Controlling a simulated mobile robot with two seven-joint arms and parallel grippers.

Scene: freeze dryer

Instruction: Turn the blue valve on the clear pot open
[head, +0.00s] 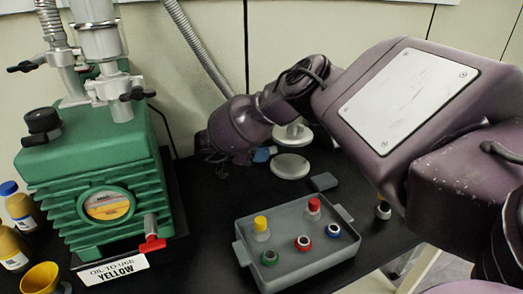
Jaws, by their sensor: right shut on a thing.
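My right gripper (222,163) is at the end of the purple arm, low over the back of the black bench. Its fingers are dark, small and partly hidden by its own wrist. A small blue part (263,154), which looks like the blue valve, shows just right of the gripper, beside the pale round discs (291,166). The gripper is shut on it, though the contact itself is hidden. The clear pot cannot be made out clearly; my arm covers much of that spot. How far the valve is turned cannot be seen. My left gripper is not in view.
A green pump (95,180) with a red tap (152,244) and metal pipes stands at the left. A grey tray (300,270) with several coloured-cap vials sits in front. Yellow bottles (12,250) stand far left. A small grey block (323,182) lies behind the tray.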

